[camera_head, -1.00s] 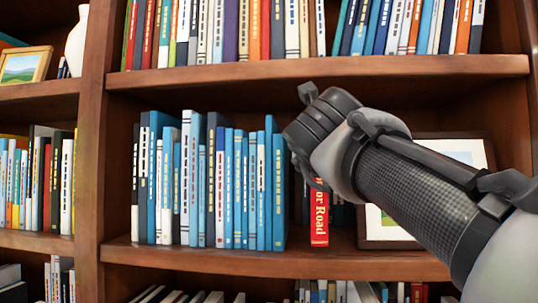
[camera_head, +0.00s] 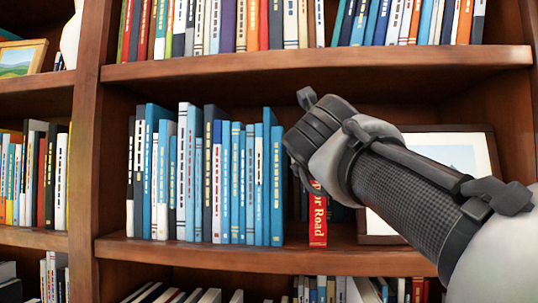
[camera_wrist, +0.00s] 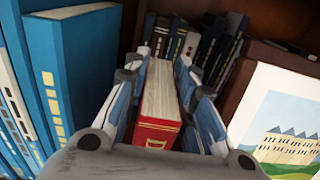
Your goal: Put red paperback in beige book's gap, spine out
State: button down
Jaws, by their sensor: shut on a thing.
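The red paperback (camera_head: 318,215) stands upright on the middle shelf, its red spine with pale lettering facing out. My gripper (camera_wrist: 158,82) is shut on it, one finger along each side. In the wrist view I look down on the red paperback (camera_wrist: 158,125) and its pale page edges. In the head view my wrist hides its upper part. A narrow gap separates it from the blue books (camera_head: 277,185) on its left. I cannot pick out which book is the beige one.
A framed picture (camera_head: 487,160) leans at the right, partly behind my arm; it also shows in the wrist view (camera_wrist: 290,120). Dark books (camera_wrist: 205,50) stand farther back, behind the paperback. The shelf above (camera_head: 300,66) overhangs my wrist.

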jog(key=shift+s, duration=0.3)
jog(key=shift+w+f, duration=0.15)
jog(key=shift+w, duration=0.1)
jog(key=c, duration=1.2)
grip_release()
jog(key=shift+c, duration=0.2)
jog(key=s+a, duration=0.2)
jog(key=s, duration=1)
jog(key=shift+a, duration=0.15)
